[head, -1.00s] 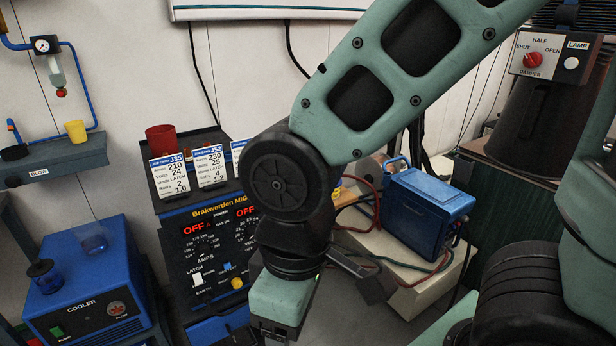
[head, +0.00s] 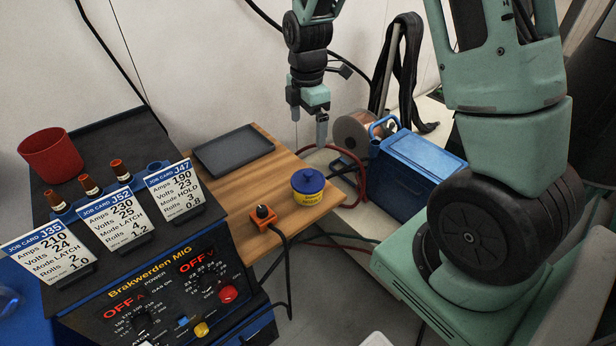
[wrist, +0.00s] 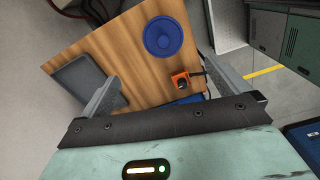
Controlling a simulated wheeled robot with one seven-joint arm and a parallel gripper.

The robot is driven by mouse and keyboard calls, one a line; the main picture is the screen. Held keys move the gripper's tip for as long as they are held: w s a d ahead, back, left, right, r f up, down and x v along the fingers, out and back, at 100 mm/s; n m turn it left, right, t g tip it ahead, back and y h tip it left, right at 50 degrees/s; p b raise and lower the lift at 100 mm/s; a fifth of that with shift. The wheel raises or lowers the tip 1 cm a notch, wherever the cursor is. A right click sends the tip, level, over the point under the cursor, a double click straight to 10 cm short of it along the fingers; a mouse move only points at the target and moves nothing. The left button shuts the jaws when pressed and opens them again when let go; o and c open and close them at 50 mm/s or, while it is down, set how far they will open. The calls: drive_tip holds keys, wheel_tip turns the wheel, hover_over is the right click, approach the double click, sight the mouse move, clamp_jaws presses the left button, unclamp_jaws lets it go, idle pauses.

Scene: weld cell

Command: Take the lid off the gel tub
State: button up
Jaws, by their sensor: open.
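The gel tub (head: 307,197) is a small yellow tub with a label, standing upright on the wooden board. Its blue lid (head: 308,180) with a raised knob is on it. In the wrist view the lid (wrist: 163,37) is seen from above as a round blue disc beyond the fingers, hiding the tub body. My gripper (head: 308,126) hangs above the board's far right side, higher than the tub and apart from it. Its fingers point down, spread and empty. They also show wide apart in the wrist view (wrist: 164,68).
An orange knob box (head: 263,214) with a cable sits left of the tub. A dark tray (head: 233,149) lies at the board's back. A blue case (head: 412,178) and a wire spool (head: 352,132) stand right. Job cards (head: 123,220) and a red cup (head: 50,154) top the welder.

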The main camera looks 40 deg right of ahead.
drive_tip(key=p, duration=0.1)
approach(306, 173)
drive_tip(key=f, duration=0.5)
drive_tip(key=shift+w+d, duration=0.1)
drive_tip(key=shift+d, duration=0.2)
drive_tip(key=f, duration=0.1)
drive_tip(key=f+p, duration=0.1)
drive_tip(key=f, duration=0.2)
drive_tip(key=shift+a+f+p, duration=0.1)
drive_tip(key=shift+a+p, duration=0.25)
drive_tip(key=shift+f, duration=0.65)
drive_tip(key=c, duration=0.8)
